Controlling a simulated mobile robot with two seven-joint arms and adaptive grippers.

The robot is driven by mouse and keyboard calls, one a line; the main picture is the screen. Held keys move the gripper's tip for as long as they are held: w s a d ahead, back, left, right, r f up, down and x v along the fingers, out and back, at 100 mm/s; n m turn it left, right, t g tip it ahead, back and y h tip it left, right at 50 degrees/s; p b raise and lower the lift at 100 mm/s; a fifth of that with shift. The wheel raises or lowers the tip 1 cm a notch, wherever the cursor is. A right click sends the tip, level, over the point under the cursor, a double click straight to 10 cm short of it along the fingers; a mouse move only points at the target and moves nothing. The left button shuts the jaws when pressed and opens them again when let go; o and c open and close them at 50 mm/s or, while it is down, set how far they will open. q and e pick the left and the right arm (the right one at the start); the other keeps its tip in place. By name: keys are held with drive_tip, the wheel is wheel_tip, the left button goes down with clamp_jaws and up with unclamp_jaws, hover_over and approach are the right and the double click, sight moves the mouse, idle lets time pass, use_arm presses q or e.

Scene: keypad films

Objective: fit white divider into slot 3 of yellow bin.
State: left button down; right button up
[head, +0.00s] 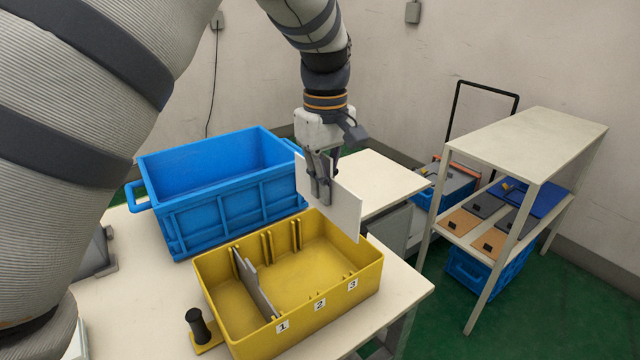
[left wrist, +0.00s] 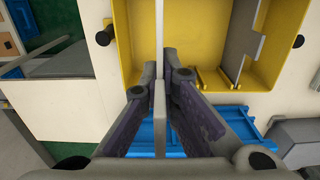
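The white divider (head: 338,205) is a thin flat plate held upright above the back right part of the yellow bin. My left gripper (head: 322,196) is shut on its upper edge; in the left wrist view the divider (left wrist: 160,110) stands edge-on between the fingers. The yellow bin (head: 222,318) has labels 1, 2 and 3 on its front wall, with 3 (head: 352,284) at the right. A grey divider (head: 256,282) stands in the bin by label 1. Ribs show on the back wall; the divider hides part of the bin's back right. My right gripper is in neither view.
A blue crate (head: 222,222) stands close behind the yellow bin. A black knob on a yellow base (head: 200,330) sits at the bin's left. A shelf (head: 530,140) with flat pieces stands at the right. Bare table (head: 408,290) shows right of the bin.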

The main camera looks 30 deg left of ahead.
use_arm(q)
drive_tip(key=shift+s+a+f, duration=0.1)
drive_tip(key=shift+s+f, duration=0.05)
drive_tip(key=shift+f, duration=0.8)
drive_tip(key=shift+s+a+f, duration=0.1)
drive_tip(key=shift+s+f, duration=0.05)
drive_tip(key=shift+f, duration=0.85)
drive_tip(key=shift+s+f, duration=0.15)
drive_tip(key=shift+f, duration=0.8)
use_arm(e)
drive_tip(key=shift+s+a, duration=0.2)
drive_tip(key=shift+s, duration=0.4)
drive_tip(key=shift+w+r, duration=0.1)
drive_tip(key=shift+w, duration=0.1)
use_arm(q)
drive_tip(key=shift+f, duration=2.65)
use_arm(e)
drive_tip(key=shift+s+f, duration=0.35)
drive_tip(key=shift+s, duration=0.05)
use_arm(q)
drive_tip(key=shift+f+b, duration=0.6)
drive_tip(key=shift+f, duration=1.8)
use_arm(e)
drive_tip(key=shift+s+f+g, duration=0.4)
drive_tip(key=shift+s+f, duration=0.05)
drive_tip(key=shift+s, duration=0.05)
